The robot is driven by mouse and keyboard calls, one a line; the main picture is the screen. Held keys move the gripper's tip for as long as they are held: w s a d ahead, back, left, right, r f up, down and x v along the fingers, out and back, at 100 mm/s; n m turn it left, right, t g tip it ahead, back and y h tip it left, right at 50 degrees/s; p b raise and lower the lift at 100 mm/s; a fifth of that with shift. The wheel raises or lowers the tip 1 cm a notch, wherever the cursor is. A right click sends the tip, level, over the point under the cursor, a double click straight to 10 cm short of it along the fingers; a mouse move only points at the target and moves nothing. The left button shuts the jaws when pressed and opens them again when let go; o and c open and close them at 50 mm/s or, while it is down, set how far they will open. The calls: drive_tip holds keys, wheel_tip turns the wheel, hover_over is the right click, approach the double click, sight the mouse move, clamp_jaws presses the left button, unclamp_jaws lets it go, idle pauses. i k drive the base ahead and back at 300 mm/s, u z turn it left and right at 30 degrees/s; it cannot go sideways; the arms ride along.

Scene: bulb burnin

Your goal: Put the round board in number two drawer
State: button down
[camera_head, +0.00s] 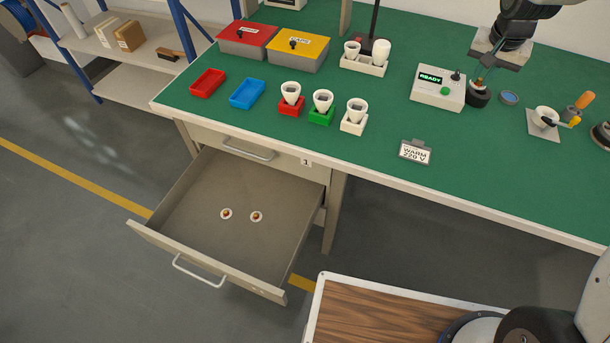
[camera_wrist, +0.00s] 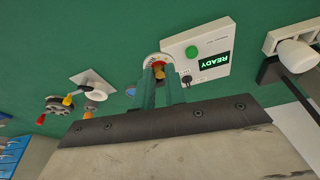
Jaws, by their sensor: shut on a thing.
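My gripper (camera_head: 481,82) is at the right of the bench, low over a dark round socket (camera_head: 479,98) beside the READY tester. In the wrist view my gripper (camera_wrist: 160,78) is shut on a small round board (camera_wrist: 156,58) with a pale rim and a red-yellow middle. The fingers hide part of it, and I cannot tell whether it touches the socket. The lower drawer (camera_head: 190,190) stands pulled open under the bench; its front label is too small to read. Two similar small round boards (camera_head: 226,214) (camera_head: 257,216) lie apart inside it. The drawer marked 1 (camera_head: 220,138) above is shut.
The READY tester (camera_head: 438,90) also shows in the wrist view (camera_wrist: 196,52). Several cups in coloured holders, red and blue trays (camera_head: 247,93), lidded boxes and a WARM 220 V sign (camera_head: 415,152) stand on the green bench.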

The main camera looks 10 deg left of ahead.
sight(246, 207)
drive_tip(key=u, duration=1.25)
drive_tip(key=i, duration=0.3)
drive_tip(key=u, duration=0.8)
